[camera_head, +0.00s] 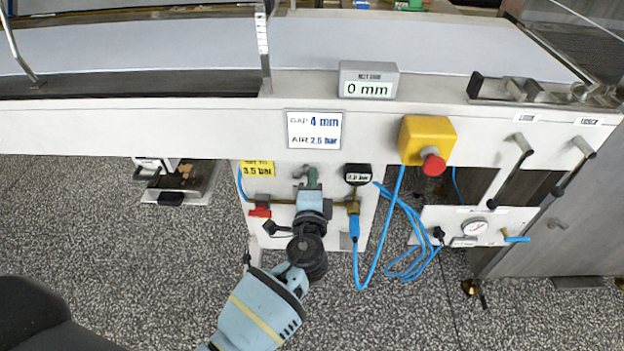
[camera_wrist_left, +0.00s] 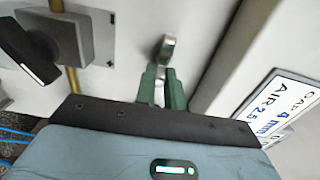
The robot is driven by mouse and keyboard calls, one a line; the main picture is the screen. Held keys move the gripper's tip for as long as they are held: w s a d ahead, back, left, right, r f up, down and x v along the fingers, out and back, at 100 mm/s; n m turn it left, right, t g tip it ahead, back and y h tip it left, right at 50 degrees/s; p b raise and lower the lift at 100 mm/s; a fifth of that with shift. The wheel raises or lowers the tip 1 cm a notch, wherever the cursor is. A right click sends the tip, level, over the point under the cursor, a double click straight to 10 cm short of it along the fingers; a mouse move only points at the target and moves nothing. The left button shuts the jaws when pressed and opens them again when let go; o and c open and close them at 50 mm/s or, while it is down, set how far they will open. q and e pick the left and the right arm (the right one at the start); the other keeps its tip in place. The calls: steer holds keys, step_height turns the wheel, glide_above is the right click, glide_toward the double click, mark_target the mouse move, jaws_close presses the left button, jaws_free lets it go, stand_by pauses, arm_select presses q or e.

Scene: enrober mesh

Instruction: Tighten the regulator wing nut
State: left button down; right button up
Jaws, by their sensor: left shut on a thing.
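My left gripper (camera_head: 312,178) reaches up to the panel below the machine's front beam. In the left wrist view its green fingers (camera_wrist_left: 161,88) are shut on the regulator wing nut (camera_wrist_left: 167,47), and a rounded metal wing sticks out past the fingertips. The fingers and wrist hide most of the nut, and I cannot tell how tight it is. A black gauge display (camera_head: 357,174) sits to the right of the gripper; its digits are too small to read surely. My right gripper is not in view.
A yellow label (camera_head: 258,168) reads 3.5 bar. A sign (camera_head: 314,130) reads gap 4 mm, air 2.5 bar. A black knob (camera_wrist_left: 28,52) is beside the gripper. Blue hoses (camera_head: 402,235) hang to the right, under a yellow box with a red button (camera_head: 433,162).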

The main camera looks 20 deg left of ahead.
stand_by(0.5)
arm_select(q)
steer(key=c, duration=1.5)
jaws_free()
steer(key=shift+v, duration=3.9)
